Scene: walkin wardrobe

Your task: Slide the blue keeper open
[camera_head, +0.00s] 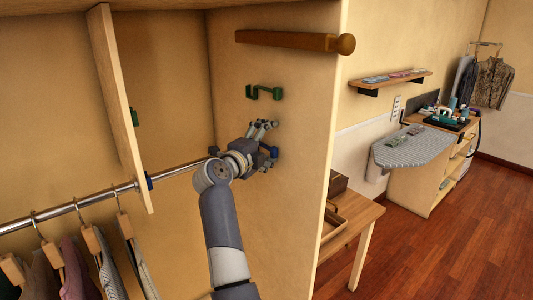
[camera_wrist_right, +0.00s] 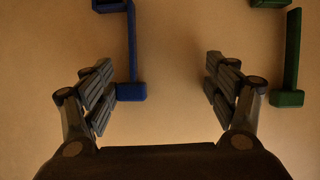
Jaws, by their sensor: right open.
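The blue keeper (camera_wrist_right: 132,50) is on the pale wall at the left of the right wrist view, a long bar with a block at each end. In the head view only small parts of the blue keeper (camera_head: 273,152) show behind my right gripper (camera_head: 268,127). My left gripper is not in view.
A green keeper (camera_head: 265,92) sits above my gripper on the same panel. A wooden peg (camera_head: 290,41) juts out higher up. A metal rail (camera_head: 70,207) with hung clothes runs left, near a blue bracket (camera_head: 149,181) on the divider (camera_head: 118,105).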

